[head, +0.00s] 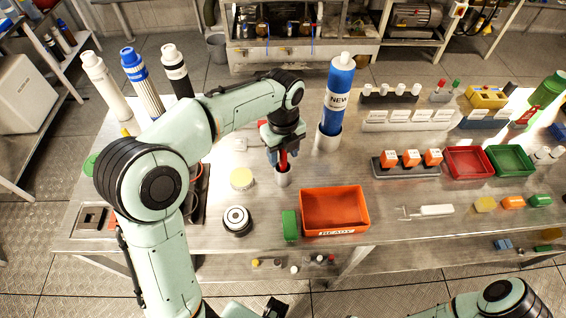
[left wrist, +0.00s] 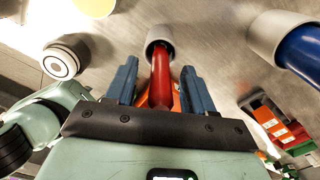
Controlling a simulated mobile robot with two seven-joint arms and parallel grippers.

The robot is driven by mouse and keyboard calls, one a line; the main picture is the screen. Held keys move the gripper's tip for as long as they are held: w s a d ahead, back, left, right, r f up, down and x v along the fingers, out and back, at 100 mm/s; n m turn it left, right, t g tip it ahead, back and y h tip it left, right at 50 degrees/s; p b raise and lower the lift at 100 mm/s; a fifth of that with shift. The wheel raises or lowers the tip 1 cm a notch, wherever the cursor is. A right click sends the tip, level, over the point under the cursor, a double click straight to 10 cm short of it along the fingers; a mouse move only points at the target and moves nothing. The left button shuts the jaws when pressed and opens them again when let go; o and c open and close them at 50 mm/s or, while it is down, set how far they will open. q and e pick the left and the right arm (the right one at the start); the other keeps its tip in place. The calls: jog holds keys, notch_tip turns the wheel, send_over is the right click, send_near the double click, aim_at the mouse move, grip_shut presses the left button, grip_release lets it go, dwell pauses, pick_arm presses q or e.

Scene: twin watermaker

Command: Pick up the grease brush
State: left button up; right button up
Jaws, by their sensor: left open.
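The grease brush shows as a red handle (head: 283,160) standing in a small grey metal cup (head: 283,178) on the steel table. My left gripper (head: 284,152) is above the cup, pointing down. In the left wrist view, the red handle (left wrist: 161,82) lies between the two blue fingers of my open left gripper (left wrist: 160,74), with its far end inside the cup (left wrist: 160,36). The gripper is not closed on it. The brush's lower end is hidden in the cup. Part of my right arm shows at the bottom right of the head view; its gripper is not visible.
A tall blue cartridge (head: 338,92) stands in a holder right of the cup. A red-orange tray (head: 334,232) and a green block (head: 290,226) lie in front. A round white-and-black part (head: 237,220) and a yellow disc (head: 242,179) lie to the left.

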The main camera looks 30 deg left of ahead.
pick_arm(q)
jog(key=shift+f, duration=0.8)
grip_shut()
pick_arm(e)
jog(key=shift+s+f, duration=0.1)
jog(key=shift+f, duration=0.05)
pick_arm(q)
jog(key=shift+r, duration=0.15)
